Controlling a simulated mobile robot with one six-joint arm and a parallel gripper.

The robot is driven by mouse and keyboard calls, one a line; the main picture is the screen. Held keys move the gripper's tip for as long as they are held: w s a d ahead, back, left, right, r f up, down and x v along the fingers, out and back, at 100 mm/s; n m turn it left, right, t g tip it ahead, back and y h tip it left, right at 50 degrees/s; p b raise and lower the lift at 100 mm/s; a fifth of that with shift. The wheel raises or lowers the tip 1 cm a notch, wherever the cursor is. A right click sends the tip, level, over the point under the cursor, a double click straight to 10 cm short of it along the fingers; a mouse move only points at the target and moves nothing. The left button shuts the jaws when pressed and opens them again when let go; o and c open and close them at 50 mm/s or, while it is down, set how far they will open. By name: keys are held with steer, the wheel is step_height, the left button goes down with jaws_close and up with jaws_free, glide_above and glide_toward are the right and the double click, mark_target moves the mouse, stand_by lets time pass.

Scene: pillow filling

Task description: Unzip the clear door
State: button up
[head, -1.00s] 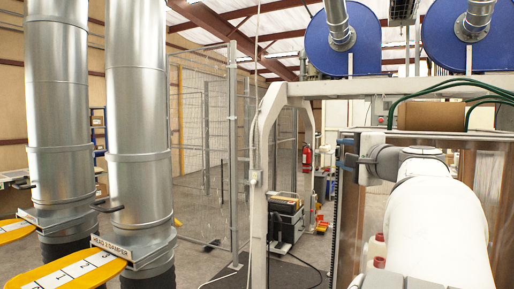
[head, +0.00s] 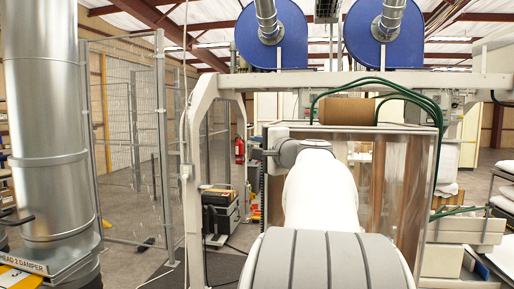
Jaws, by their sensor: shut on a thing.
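The clear door (head: 400,190) is a see-through sheet on the front of the machine, with brown material behind it. A dark toothed zipper (head: 262,195) runs upright along its left edge. My gripper (head: 256,154) is at the upper part of this zipper, at the machine's left corner. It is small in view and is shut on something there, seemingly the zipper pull. The pull itself is too small to make out. My white arm (head: 320,195) hides the middle of the door.
A white frame post (head: 192,200) stands just left of the zipper. A dark cabinet (head: 220,212) and a fire extinguisher (head: 239,150) are behind it. Green hoses (head: 435,110) hang at the right. Stacked pillows (head: 505,190) lie far right. A metal duct (head: 45,120) stands at left.

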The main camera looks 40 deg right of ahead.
jaws_close()
steer(key=shift+f, duration=0.1)
step_height(320, 180, down, 19)
steer(key=b, duration=2.1)
steer(key=shift+f+b, duration=0.15)
steer(key=shift+b, duration=0.2)
steer(key=o, duration=0.6)
jaws_free()
steer(key=shift+o, duration=0.2)
steer(key=s, duration=0.8)
steer(key=shift+a+b, duration=0.3)
steer(key=shift+b, duration=0.1)
steer(key=shift+w, duration=0.1)
steer(key=shift+c, duration=0.2)
